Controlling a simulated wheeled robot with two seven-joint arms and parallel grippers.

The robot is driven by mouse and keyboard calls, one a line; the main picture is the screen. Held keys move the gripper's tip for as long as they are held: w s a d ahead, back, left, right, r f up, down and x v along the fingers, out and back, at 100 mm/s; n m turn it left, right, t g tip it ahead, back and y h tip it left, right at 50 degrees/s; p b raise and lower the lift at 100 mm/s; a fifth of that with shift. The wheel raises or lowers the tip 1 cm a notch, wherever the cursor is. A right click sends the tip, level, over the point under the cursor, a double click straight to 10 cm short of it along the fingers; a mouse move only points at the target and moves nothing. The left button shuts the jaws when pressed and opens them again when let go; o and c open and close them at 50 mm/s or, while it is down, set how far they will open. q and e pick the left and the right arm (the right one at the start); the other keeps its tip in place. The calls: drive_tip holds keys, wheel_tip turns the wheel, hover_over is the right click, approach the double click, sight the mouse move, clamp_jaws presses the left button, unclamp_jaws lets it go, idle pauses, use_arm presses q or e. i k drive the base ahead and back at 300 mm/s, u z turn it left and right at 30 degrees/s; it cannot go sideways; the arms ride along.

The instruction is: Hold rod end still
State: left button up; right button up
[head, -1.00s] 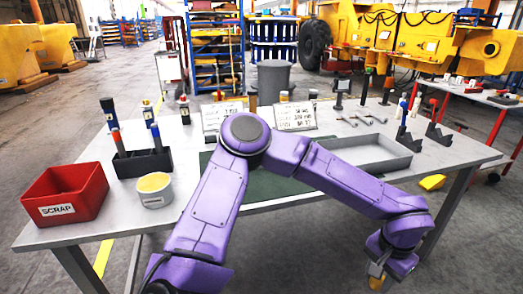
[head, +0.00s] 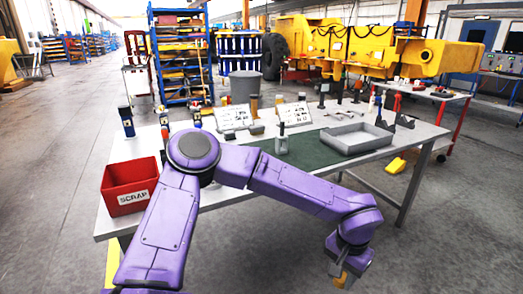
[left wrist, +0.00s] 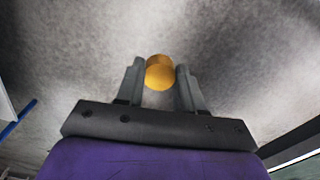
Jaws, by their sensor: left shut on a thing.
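My left gripper (head: 341,279) hangs low over the floor, in front of the table's near edge and apart from the table. Its fingers also show in the left wrist view (left wrist: 160,82), closed on a round, brass-yellow piece that looks like the rod end (left wrist: 159,72). The piece sits between the two grey fingers and its rounded face shows. In the head view only a small yellow part shows at the fingers. Whether a longer rod continues from it cannot be seen. My right gripper is not in view.
The table (head: 235,193) carries a red SCRAP bin (head: 130,187), a grey tray (head: 356,139), a green mat (head: 310,150) and a small upright bottle-like item (head: 282,140). My purple arm crosses its front. Grey floor is open at the lower right; a yellow object (head: 396,166) lies beneath.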

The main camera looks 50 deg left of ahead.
sight(279, 150)
drive_tip(key=k, duration=0.1)
drive_tip(key=u, duration=1.35)
drive_tip(key=i, duration=0.5)
